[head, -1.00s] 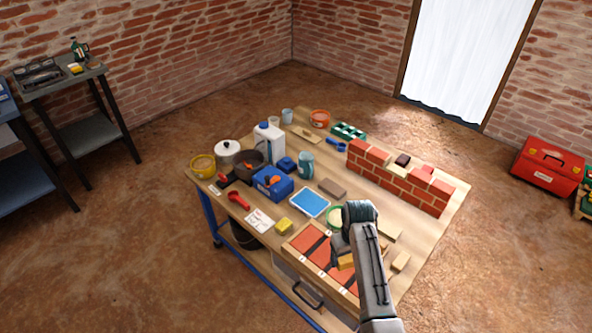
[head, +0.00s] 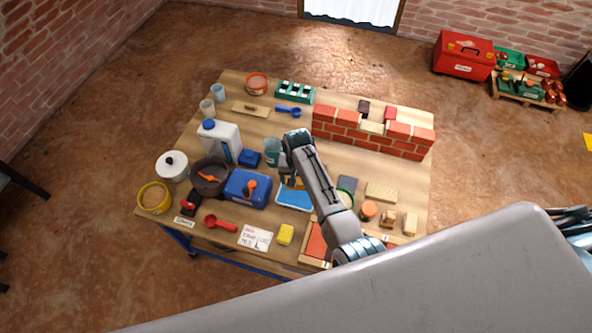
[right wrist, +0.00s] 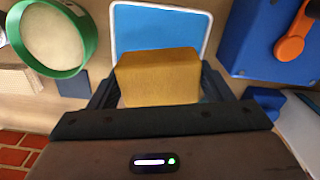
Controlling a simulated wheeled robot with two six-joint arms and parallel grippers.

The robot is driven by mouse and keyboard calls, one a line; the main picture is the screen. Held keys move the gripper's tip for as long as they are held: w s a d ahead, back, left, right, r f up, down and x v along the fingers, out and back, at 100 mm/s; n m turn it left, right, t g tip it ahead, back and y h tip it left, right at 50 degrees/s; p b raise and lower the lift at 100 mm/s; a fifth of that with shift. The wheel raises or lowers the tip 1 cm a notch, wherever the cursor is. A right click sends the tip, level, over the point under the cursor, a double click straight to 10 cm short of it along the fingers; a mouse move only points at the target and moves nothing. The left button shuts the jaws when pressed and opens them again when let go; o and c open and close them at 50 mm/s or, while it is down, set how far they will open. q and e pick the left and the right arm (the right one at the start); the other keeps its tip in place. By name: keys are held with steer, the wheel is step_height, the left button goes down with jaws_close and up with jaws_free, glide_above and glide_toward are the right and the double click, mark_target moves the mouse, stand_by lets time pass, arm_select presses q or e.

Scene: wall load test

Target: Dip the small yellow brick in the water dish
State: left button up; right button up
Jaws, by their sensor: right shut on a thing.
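The small yellow brick (right wrist: 158,77) is clamped between the fingers of my right gripper (right wrist: 158,90) in the right wrist view. In the head view, my right gripper (head: 291,178) is shut on it, and the arm hides much of the brick. The water dish (head: 294,198) is a shallow white-rimmed tray with a blue surface. It shows behind the brick in the right wrist view (right wrist: 135,30). The brick overlaps the dish in both views; whether it touches the water I cannot tell. My left gripper is not in view.
A blue box (head: 246,189) stands left of the dish, and a teal mug (head: 272,152) behind it. A yellow sponge (head: 286,235) lies in front. A brick wall (head: 372,133) stands at the back right.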

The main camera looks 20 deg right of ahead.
mark_target(297, 196)
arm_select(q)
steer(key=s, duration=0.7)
arm_select(e)
steer(key=shift+s+a+f+m+b, duration=0.15)
steer(key=shift+s+m+b, duration=0.2)
steer(key=shift+s+m, duration=0.2)
steer(key=shift+f+b, duration=0.3)
step_height(297, 196, down, 3)
steer(key=b, duration=0.3)
steer(key=shift+w+r, duration=0.1)
steer(key=shift+f+b, duration=0.5)
steer(key=shift+f, duration=0.65)
arm_select(q)
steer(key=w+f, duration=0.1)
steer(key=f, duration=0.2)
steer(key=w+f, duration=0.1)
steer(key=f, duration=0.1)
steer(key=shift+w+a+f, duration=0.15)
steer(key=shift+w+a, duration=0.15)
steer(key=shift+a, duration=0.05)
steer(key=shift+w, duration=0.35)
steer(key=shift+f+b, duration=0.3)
steer(key=shift+b, duration=0.25)
arm_select(e)
steer(key=shift+f, duration=0.6)
